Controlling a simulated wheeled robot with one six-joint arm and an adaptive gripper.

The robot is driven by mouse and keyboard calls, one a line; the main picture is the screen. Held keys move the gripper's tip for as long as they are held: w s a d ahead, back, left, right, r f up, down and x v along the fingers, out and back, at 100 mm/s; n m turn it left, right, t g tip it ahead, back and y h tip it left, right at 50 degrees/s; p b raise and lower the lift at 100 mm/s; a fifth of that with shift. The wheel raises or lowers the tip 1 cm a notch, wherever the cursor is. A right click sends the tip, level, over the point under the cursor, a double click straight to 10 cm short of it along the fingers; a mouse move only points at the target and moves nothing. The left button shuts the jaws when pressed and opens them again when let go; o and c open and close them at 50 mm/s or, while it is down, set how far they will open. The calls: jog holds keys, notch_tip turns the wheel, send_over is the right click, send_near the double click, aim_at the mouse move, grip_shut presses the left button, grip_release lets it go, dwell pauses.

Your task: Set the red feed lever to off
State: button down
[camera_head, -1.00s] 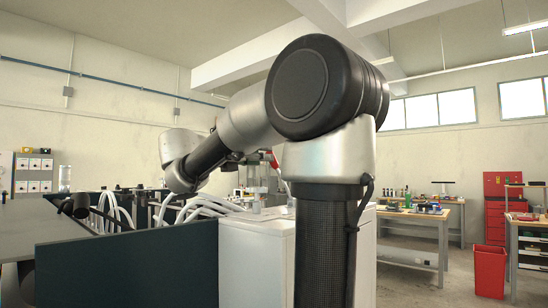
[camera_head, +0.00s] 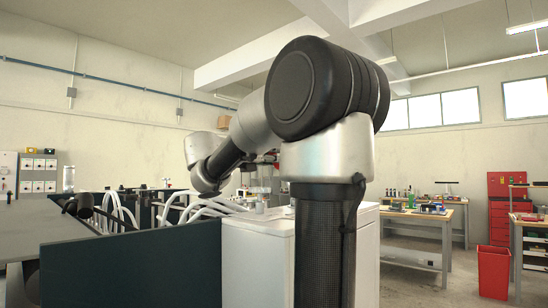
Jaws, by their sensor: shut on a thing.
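My arm reaches over the white machine cabinet (camera_head: 258,238), and its wrist bends down behind the forearm. Only a small dark part of my gripper (camera_head: 266,157) shows between the forearm and my large black joint. It is shut at the place of the red feed lever. The fingertips are too small and covered to make out.
White curved tubes (camera_head: 205,208) rise beside the cabinet. A dark panel (camera_head: 130,262) stands in front at left. A workbench (camera_head: 425,220) with small items, a red bin (camera_head: 493,272) and a red tool cabinet (camera_head: 500,205) stand at right, with open floor between.

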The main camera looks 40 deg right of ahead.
jog(key=shift+s+d+r+y, duration=0.2)
jog(key=shift+d+r+y, duration=0.25)
jog(key=shift+d, duration=0.2)
jog(key=s+d+f+m+t+y, duration=0.1)
jog(key=s+d+y, duration=0.3)
jog(key=d+y, duration=0.7)
jog(key=shift+d+f+m+t, duration=0.25)
jog(key=shift+d+m, duration=0.45)
jog(key=shift+d, duration=1.25)
jog(key=shift+s, duration=0.1)
jog(key=c, duration=1.3)
grip_release()
jog(key=shift+d, duration=0.2)
jog(key=shift+a, duration=0.1)
jog(key=shift+r, duration=0.1)
